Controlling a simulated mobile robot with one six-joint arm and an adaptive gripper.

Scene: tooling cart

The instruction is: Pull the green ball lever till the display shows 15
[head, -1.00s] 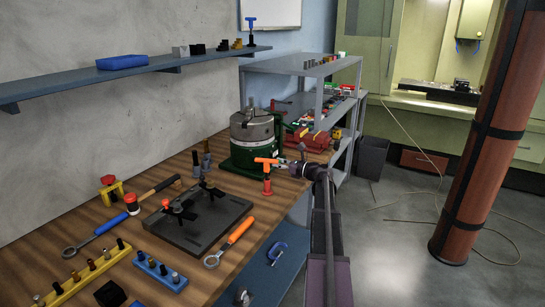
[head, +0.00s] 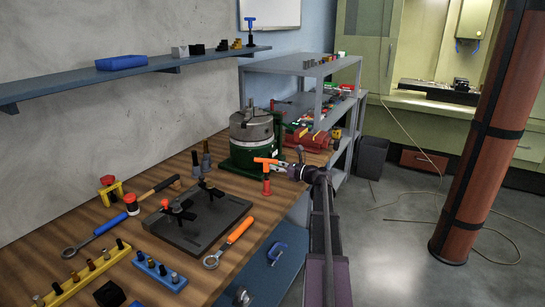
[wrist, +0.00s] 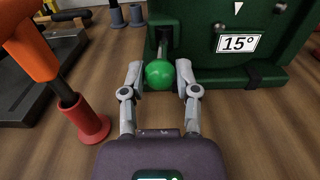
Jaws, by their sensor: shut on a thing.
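The green ball (wrist: 159,75) is at the end of a short metal lever that comes out of a slot in a dark green housing (wrist: 270,75). My gripper (wrist: 160,82) is shut on the ball, with one finger on each side of it. The white display (wrist: 238,44) on the housing reads 15°, below a white pointer mark. In the head view the housing (head: 238,158) stands on the bench with a grey chuck (head: 251,125) on top. There my gripper (head: 284,168) is at its right front, and the ball cannot be made out.
An orange-handled tool in a red holder (wrist: 88,122) stands close to the left of my gripper; it also shows in the head view (head: 266,184). A dark fixture plate (head: 195,225) and an orange-handled wrench (head: 240,230) lie nearer on the bench. A red vise (head: 308,139) is behind.

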